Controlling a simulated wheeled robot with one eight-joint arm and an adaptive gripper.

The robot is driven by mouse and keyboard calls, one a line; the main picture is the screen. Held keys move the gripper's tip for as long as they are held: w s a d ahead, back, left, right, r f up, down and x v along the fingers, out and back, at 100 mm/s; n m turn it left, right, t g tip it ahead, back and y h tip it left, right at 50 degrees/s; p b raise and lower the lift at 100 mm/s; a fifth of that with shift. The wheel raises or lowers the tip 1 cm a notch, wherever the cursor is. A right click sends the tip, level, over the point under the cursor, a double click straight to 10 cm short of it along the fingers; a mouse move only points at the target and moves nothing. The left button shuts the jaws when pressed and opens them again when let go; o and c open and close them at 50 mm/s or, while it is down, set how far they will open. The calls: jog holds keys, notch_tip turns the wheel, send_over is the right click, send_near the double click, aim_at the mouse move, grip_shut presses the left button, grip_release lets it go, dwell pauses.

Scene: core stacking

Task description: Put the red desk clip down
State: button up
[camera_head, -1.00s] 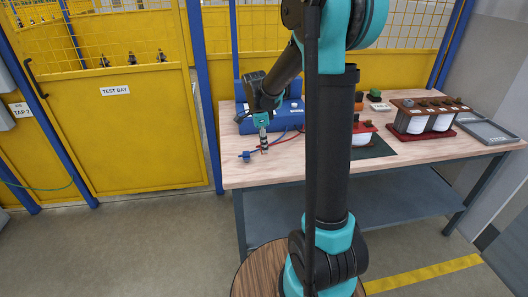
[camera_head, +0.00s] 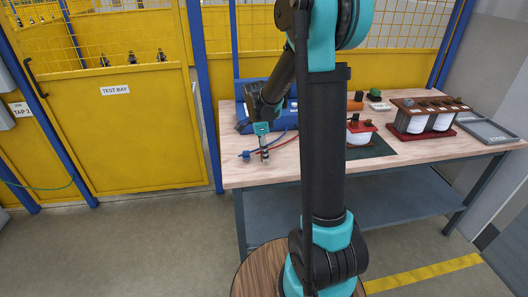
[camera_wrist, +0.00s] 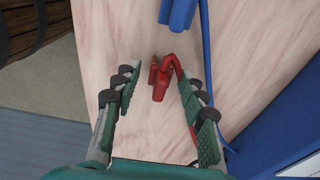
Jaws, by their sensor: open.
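The red desk clip (camera_wrist: 159,80) lies on the wooden tabletop, with a red lead running from it. In the wrist view it sits between and a little beyond the fingertips of my open gripper (camera_wrist: 160,88), with gaps at both sides. In the head view my gripper (camera_head: 264,154) is low over the front left part of the workbench (camera_head: 235,172). The red clip is too small to make out there.
A blue clip (camera_wrist: 178,14) with a blue lead lies just beyond the red one. A blue case (camera_head: 245,125) stands behind the gripper.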

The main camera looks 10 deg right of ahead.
jog(key=shift+r, duration=0.15)
notch_tip(320, 180, up, 11)
jog(key=a, duration=0.1)
jog(key=s+d+f+n+t, duration=0.1)
jog(key=s+f+n, duration=0.3)
jog(key=s+n, duration=0.2)
jog(key=s+d+f+n+t+y, duration=0.1)
jog(key=s+d+f+n, duration=0.1)
jog(key=s+f+n, duration=0.2)
jog(key=s+d+f+n+t, duration=0.2)
jog(key=s+f+n, duration=0.2)
jog(key=s+n, duration=0.4)
jog(key=s, duration=0.4)
jog(key=shift+d+f, duration=0.2)
jog(key=shift+f, duration=0.1)
jog(key=shift+s+d, duration=0.1)
